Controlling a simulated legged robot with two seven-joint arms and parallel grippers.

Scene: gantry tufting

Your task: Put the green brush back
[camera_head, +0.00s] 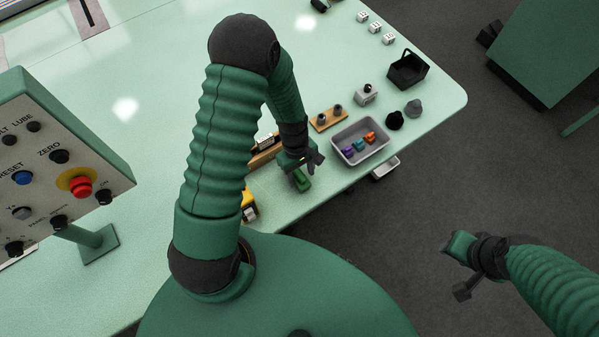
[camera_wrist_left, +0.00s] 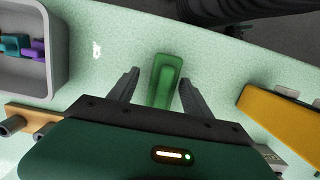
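The green brush (camera_head: 302,181) lies on the pale green table near its front edge. In the left wrist view the green brush (camera_wrist_left: 165,80) sits between the two dark fingers of my left gripper (camera_wrist_left: 160,78), with gaps on both sides. My left gripper (camera_head: 303,164) is open, pointing down at the brush. Whether the fingertips reach down to its level is unclear. A grey tray (camera_head: 336,151) holding purple, blue and orange pieces stands to the right; its rim (camera_wrist_left: 62,75) shows at the wrist view's left. My right gripper (camera_head: 464,270) is over the dark floor, away from the table.
A yellow object (camera_head: 249,200) lies left of the brush, also in the wrist view (camera_wrist_left: 280,115). A black basket (camera_head: 408,72) stands farther right. A control panel (camera_head: 60,165) rises at left.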

